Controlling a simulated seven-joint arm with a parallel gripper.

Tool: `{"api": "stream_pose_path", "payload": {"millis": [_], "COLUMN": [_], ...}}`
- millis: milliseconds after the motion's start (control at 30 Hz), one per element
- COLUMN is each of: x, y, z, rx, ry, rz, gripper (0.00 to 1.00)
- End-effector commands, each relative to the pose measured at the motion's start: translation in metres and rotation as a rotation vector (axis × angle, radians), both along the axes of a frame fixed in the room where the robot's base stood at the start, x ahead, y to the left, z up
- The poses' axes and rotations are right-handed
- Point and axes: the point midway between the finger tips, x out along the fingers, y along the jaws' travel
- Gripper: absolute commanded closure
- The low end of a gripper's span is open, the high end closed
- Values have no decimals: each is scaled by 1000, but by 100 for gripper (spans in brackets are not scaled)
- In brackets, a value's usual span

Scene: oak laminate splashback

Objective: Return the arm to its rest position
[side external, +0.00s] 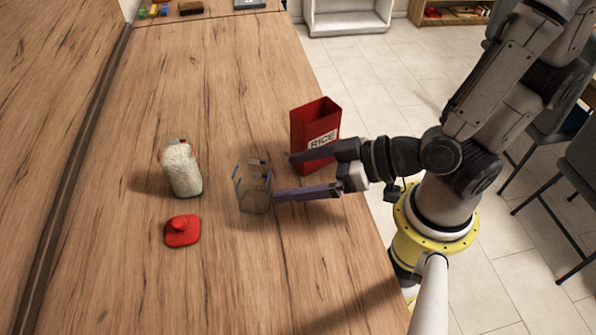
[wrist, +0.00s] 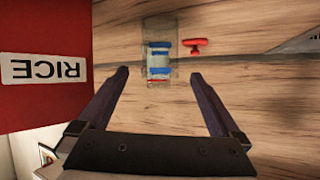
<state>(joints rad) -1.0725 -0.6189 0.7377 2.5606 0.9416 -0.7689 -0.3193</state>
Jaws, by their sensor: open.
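My gripper (side external: 281,175) is open and empty over the right edge of the wooden counter. In the wrist view its two fingers (wrist: 163,95) are spread wide with bare wood between them. A clear container with blue clips (side external: 254,190) stands just beyond the fingertips; it also shows in the wrist view (wrist: 159,60). A red rice box (side external: 315,137) stands beside the gripper, on its far side in the side view. I cannot tell whether the upper finger touches the box. In the wrist view the box fills the left side.
A clear jar filled with rice (side external: 181,168) stands further left on the counter (side external: 120,270). A red lid (side external: 183,230) lies near it. A wooden splashback (side external: 50,90) runs along the left. Small items lie at the far end. The front of the counter is clear.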

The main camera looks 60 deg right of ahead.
Motion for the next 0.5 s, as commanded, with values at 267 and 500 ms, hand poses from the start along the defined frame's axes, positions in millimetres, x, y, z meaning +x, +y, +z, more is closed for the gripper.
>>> {"api": "stream_pose_path", "payload": {"millis": [267,500], "x": [0,7], "y": [0,11], "z": [0,20], "rx": [1,78], "ry": [0,59], "rz": [0,28], "gripper": [0,0]}}
